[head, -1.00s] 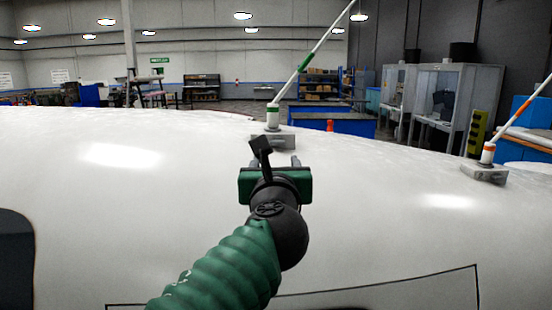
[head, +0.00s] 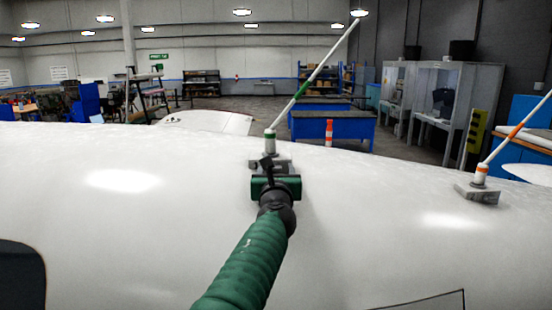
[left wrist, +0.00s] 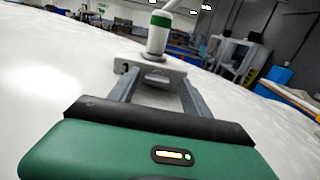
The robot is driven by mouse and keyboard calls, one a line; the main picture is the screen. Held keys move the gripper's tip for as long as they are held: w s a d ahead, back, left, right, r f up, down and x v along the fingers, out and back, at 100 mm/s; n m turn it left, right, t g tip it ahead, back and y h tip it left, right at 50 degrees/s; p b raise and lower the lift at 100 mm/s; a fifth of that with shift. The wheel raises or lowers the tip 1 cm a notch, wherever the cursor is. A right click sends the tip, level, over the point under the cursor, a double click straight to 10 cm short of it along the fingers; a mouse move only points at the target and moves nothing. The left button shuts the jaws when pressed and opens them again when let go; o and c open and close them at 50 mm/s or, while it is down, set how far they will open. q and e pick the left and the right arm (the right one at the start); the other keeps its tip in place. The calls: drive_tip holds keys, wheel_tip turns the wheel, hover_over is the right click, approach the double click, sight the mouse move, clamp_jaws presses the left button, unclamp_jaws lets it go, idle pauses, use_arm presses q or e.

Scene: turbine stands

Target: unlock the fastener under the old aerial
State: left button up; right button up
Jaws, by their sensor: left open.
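A white aerial with a green band (head: 303,88) leans up to the right from a white-and-green socket (head: 269,142). The socket stands on a grey base (head: 284,161) on the white curved surface. The base also shows in the left wrist view (left wrist: 172,69), with a small dark fitting at its left end. My left gripper (head: 270,167) is open, right at the near side of this base. My right gripper is not in view.
A second aerial with an orange band (head: 516,131) stands on its own grey base (head: 478,192) to the right. The white surface (head: 120,220) is clear around my arm. A blue workbench (head: 335,128) and an orange-and-white cone (head: 329,133) are beyond it.

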use_arm(q)
drive_tip(key=shift+r, duration=0.15)
drive_tip(key=shift+s, duration=0.3)
drive_tip(key=shift+w+a, duration=0.25)
drive_tip(key=c, duration=0.6)
clamp_jaws()
drive_tip(key=shift+f+n+b, duration=0.25)
drive_tip(key=shift+n+b, duration=0.15)
drive_tip(key=shift+n, duration=0.3)
drive_tip(key=shift+r+n, duration=0.15)
drive_tip(key=shift+n, duration=0.55)
drive_tip(key=o, duration=0.5)
unclamp_jaws()
drive_tip(key=shift+o, duration=0.5)
drive_tip(key=shift+s+d, duration=0.1)
drive_tip(key=shift+d, duration=0.05)
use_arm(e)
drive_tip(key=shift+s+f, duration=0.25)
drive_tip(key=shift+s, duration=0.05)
